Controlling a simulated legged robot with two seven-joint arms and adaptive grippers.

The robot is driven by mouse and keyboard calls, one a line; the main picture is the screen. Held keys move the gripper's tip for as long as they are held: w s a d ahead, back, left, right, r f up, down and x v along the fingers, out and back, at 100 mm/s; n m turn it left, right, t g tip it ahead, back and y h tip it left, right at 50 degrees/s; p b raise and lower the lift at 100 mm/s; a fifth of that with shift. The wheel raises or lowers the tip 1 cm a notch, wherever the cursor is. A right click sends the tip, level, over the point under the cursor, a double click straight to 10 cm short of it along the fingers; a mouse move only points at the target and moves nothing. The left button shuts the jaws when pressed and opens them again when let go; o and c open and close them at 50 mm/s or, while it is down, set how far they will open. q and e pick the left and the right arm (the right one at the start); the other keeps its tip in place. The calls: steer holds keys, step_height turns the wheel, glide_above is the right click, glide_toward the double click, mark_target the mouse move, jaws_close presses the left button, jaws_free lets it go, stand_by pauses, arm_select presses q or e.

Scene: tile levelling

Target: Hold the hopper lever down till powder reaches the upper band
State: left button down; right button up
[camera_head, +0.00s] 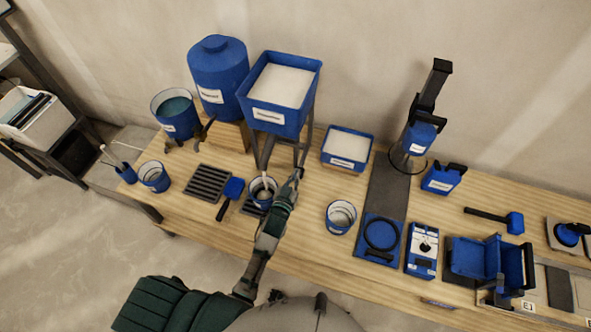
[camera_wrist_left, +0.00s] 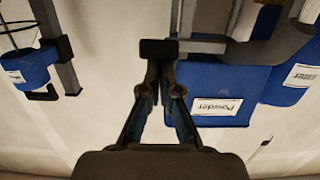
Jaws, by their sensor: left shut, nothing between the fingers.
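The blue powder hopper (camera_head: 271,118) with white powder in its open top stands on a dark frame at the back of the bench. In the left wrist view the hopper (camera_wrist_left: 205,78) appears upside down with its "Powder" label. My left gripper (camera_head: 297,174) is shut and empty, low at the front right of the hopper. In the left wrist view its closed fingertips (camera_wrist_left: 158,62) are at the dark end block of the lever (camera_wrist_left: 159,47), apparently touching it. A blue bucket (camera_head: 262,203) stands under the hopper, with something white inside. Its bands and powder level cannot be read.
A blue water tank (camera_head: 217,68) and a bucket of water (camera_head: 174,118) stand left of the hopper. A blue tray of white powder (camera_head: 347,150) and an empty bucket (camera_head: 340,217) are to the right. A dark grate (camera_head: 208,183) and blue-headed tool (camera_head: 233,188) lie left of the hopper's bucket.

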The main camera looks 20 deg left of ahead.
steer(key=shift+d+f, duration=0.1)
steer(key=shift+d, duration=0.9)
steer(key=shift+a, duration=0.75)
steer(key=shift+d, duration=0.35)
stand_by(5.9)
